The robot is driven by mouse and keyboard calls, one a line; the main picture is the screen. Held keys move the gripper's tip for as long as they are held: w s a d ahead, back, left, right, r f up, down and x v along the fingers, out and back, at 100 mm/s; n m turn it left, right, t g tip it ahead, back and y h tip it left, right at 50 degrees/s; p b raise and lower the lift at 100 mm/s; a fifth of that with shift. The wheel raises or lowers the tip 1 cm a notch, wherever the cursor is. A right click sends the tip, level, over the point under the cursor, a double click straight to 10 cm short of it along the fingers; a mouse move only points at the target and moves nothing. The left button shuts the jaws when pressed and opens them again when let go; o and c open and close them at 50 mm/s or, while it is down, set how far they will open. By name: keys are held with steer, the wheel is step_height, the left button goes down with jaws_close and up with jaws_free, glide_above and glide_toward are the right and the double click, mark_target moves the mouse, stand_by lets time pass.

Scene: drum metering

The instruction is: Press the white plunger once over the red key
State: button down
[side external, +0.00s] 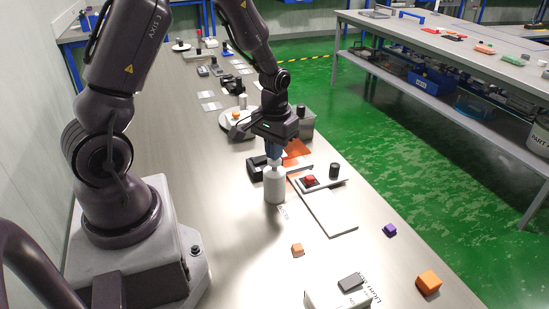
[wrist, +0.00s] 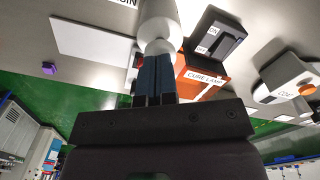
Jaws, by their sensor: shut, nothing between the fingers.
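A white bottle-shaped body with a narrow white top, which looks like the white plunger (side external: 274,186), stands upright on the bench. It also shows in the wrist view (wrist: 160,22). My gripper (side external: 273,157) points down directly above its top, with blue fingers shut and empty. In the wrist view the fingertips (wrist: 157,60) meet or nearly meet the rounded white top; I cannot tell if they touch. The red key (side external: 310,180) sits on a small pale base to the right of the plunger, apart from it. In the wrist view my fingers mostly hide it.
A dark cylinder (side external: 334,170) stands beside the red key. A white flat plate (side external: 328,208) lies in front. A black device (side external: 258,168) and an orange sheet labelled CURE LAMP (wrist: 203,78) are close behind. Orange (side external: 429,283) and purple (side external: 390,230) blocks lie at the front right.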

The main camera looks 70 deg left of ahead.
steer(key=shift+f, duration=0.75)
steer(key=shift+r, duration=3.55)
steer(key=s+d+r+m+t, duration=0.2)
steer(key=s+d+r+m, duration=0.1)
steer(key=s+d+r, duration=0.3)
steer(key=s+d+r+m+t, duration=0.3)
steer(key=s+d+r, duration=0.3)
steer(key=r, duration=0.5)
steer(key=shift+s+d+r+t, duration=0.2)
steer(key=shift+d+t, duration=0.1)
steer(key=shift+d, duration=0.2)
